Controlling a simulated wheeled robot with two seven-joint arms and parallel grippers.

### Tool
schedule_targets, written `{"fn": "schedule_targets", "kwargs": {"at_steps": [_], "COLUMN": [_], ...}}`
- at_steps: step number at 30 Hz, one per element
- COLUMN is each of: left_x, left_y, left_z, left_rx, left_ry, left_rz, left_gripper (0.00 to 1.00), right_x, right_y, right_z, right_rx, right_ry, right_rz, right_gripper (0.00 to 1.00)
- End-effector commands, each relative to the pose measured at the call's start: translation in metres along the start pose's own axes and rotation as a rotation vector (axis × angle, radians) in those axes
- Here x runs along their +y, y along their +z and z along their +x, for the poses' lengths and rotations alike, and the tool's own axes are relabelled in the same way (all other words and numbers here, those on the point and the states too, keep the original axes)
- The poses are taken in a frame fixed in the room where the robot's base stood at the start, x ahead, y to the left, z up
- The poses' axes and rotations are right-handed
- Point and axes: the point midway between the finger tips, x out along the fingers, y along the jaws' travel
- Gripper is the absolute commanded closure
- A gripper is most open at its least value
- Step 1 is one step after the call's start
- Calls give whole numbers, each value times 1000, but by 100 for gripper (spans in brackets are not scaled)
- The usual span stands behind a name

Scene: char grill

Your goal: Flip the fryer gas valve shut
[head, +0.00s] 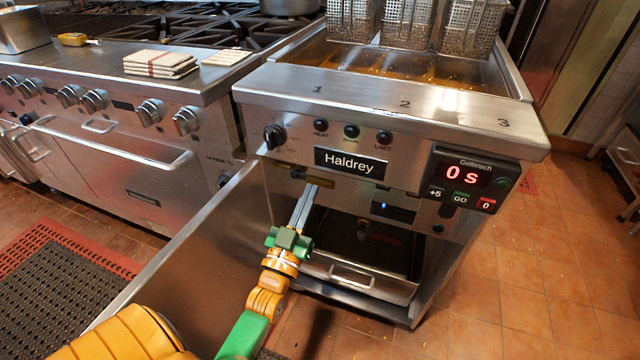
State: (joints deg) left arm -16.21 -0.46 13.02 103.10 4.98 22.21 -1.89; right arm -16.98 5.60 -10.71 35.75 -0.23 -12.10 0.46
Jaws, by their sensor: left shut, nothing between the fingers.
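The fryer (400,95) stands at the centre right, with a Haldrey plate on its front. Its cabinet door (190,245) hangs open to the left. A small dark fitting (298,173) shows under the front panel at the upper left of the cabinet opening; it may be the gas valve, but its lever position is too small to tell. My left gripper (312,188) is shut and empty, its fingertips pointing up just below and right of that fitting. Contact cannot be told. My right gripper is out of view.
A black knob (275,135) sits on the fryer's front panel. A timer (468,178) reading 0 s juts out at the right. A drawer-like pan (365,270) is low in the cabinet. Fry baskets (405,22) stand at the back.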

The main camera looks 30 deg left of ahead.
Motion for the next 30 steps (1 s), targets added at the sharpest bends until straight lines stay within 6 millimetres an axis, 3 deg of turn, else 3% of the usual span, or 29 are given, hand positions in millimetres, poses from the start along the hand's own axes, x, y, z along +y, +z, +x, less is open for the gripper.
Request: {"fn": "schedule_targets", "kwargs": {"at_steps": [9,12,15,30], "left_x": [0,0,0,0], "left_y": [0,24,34,39], "left_z": [70,58,54,52], "left_rx": [3,-5,-3,-2], "left_ry": [0,0,0,1], "left_rz": [0,1,1,3], "left_gripper": [100,100,100,100], "right_x": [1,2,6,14], "right_y": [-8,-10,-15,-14], "right_z": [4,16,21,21], "right_rx": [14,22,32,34], "right_ry": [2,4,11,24], "right_rz": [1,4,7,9], "right_gripper": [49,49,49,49]}}
